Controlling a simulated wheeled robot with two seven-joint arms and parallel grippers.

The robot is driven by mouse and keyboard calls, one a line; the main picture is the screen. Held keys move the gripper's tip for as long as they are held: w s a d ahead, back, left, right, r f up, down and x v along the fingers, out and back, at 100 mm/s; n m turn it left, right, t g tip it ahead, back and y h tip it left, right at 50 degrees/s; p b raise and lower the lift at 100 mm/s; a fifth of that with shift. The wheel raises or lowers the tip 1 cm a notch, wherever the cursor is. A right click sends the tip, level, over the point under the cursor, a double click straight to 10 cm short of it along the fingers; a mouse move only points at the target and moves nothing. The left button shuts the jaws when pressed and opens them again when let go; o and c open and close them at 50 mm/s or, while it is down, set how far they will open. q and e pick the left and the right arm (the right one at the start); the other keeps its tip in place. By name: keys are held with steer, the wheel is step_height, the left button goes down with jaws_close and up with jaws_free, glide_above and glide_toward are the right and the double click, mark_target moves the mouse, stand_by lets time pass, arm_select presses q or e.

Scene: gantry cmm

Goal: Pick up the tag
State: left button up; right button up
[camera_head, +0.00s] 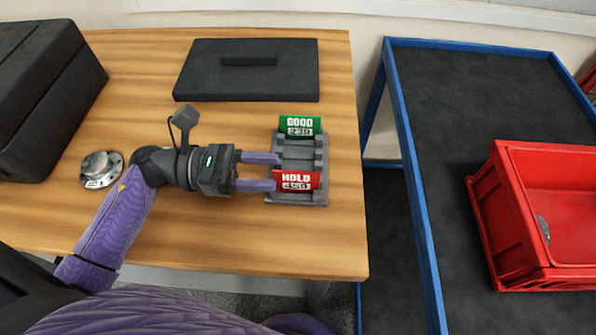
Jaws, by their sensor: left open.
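A green tag (300,125) marked GOOD 239 sits at the far end of a grey holder (299,156) on the wooden table. A red tag (298,181) marked HOLD sits at the near end of the same holder; its number is small. My left gripper (277,172) reaches in from the left with its two purple fingers apart. The fingertips are at the holder's left side. The near finger reaches the left edge of the red tag in the picture; I cannot tell whether they touch. The far finger is beside the holder's middle, below the green tag. My right gripper is not in view.
A black plate with a handle (247,72) lies at the back of the wooden table (200,240). A dark case (45,95) stands at the left, with a round metal piece (100,168) nearby. A blue-edged cart (450,110) at the right carries a red crate (515,215).

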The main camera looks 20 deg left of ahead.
mark_target(292, 171)
arm_select(q)
steer(key=x, duration=0.4)
steer(key=shift+w+d+r, duration=0.1)
steer(key=shift+d+r, duration=0.1)
steer(key=shift+d, duration=0.15)
jaws_close()
